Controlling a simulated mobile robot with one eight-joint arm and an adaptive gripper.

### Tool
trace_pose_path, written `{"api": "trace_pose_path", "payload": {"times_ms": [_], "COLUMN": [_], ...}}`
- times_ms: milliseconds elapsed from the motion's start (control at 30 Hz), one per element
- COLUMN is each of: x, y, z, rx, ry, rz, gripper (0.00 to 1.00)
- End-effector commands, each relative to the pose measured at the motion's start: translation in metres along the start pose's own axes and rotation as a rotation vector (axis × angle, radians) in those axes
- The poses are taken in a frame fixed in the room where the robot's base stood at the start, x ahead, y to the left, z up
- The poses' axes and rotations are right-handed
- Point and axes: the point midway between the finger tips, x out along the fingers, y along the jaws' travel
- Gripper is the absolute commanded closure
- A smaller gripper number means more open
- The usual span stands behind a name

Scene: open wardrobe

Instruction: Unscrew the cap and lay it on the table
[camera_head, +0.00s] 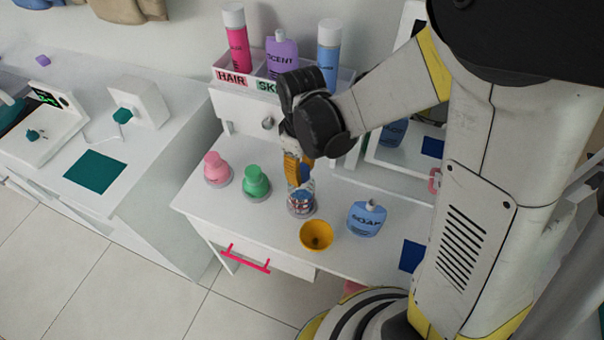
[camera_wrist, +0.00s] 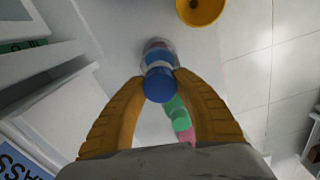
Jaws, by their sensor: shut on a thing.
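My gripper (camera_head: 298,172) points down over the white table (camera_head: 215,200). Its two yellow fingers are shut on a blue cap (camera_wrist: 158,86), one on each side. A patterned jar or bottle (camera_head: 302,205) stands upright on the table directly below the fingers. In the wrist view the bottle (camera_wrist: 158,46) lies in line with the cap, with a blue part between them. I cannot tell whether the cap is still seated on it. The fingers hide part of the cap in the head view.
Pink (camera_head: 216,168) and green (camera_head: 256,182) bottles stand left of the gripper. A yellow bowl (camera_head: 316,236) and a blue soap bottle (camera_head: 366,218) stand at the front right. Behind is a rack (camera_head: 238,104) with tall bottles. The front left tabletop is clear.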

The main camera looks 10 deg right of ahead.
Motion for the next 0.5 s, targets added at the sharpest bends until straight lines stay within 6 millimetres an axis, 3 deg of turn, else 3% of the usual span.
{"api": "trace_pose_path", "payload": {"times_ms": [500], "x": [0.0002], "y": [0.0], "z": [0.0002], "rx": [-0.977], "ry": [-0.001], "rz": [0.0], "gripper": [0.95]}}
